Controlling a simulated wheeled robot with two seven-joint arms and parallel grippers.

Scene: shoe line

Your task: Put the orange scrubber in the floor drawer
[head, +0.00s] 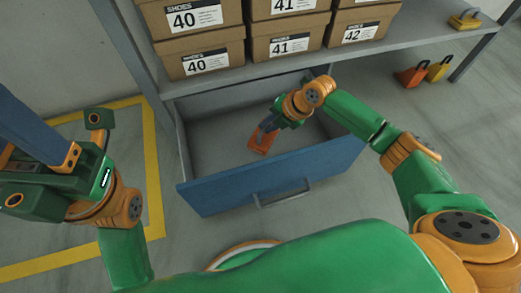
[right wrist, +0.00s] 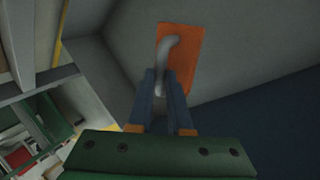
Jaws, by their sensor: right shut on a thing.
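The orange scrubber (head: 262,142) is a flat orange block with a grey handle, inside the open floor drawer (head: 280,176). In the right wrist view the scrubber (right wrist: 187,50) lies ahead of the fingertips. My right gripper (head: 268,124) reaches down into the drawer and is shut on the scrubber's handle; it also shows in the right wrist view (right wrist: 161,88). Whether the scrubber touches the drawer floor I cannot tell. My left gripper is at the left, by a blue upright part, and its fingertips are not clear.
Shoe boxes (head: 205,62) stand on the grey shelf (head: 400,52) above the drawer. An orange scrubber-like item (head: 411,77) and a yellow one (head: 440,68) are on the floor at the right, and another yellow one (head: 465,19) is on the shelf. Yellow floor lines (head: 153,180) run at the left.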

